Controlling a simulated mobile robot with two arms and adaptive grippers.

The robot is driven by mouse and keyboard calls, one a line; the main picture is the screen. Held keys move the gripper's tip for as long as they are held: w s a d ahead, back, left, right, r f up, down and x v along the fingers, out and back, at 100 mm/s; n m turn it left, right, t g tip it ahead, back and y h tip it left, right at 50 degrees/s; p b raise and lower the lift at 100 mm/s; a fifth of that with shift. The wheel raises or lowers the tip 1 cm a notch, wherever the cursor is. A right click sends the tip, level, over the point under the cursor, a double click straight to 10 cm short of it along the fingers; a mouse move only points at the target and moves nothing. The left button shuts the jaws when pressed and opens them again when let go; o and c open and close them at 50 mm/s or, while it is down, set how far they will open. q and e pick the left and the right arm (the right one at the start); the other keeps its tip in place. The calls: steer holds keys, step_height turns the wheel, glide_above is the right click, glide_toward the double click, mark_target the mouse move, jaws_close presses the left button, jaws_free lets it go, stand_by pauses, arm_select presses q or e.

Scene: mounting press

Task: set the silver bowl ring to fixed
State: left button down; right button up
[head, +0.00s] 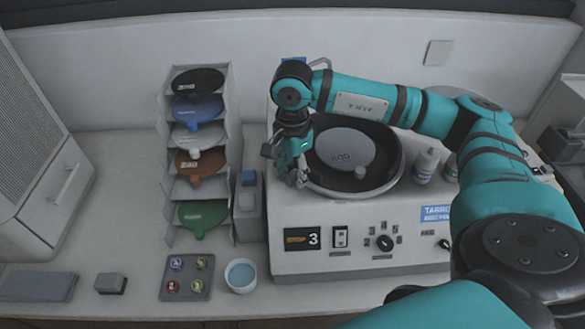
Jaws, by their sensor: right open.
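The silver bowl ring (352,194) shows as a pale rim around the dark round bowl on top of the white machine (290,215). My right gripper (298,180) is open and points down at the bowl's left edge, close to the ring. I cannot tell whether it touches the ring. The wrist and forearm hide the bowl's far side and part of the ring. No fixed mark on the ring is readable. My left gripper is not in view.
The machine's front has a display (302,238) reading 3, a switch (341,237) and a dial (385,243). White bottles (426,165) stand right of the bowl. A rack (232,135) of coloured discs stands left. A cup (240,275) and small tray (188,278) lie in front.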

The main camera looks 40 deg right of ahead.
steer(key=shift+f, duration=0.3)
jaws_close()
stand_by(0.3)
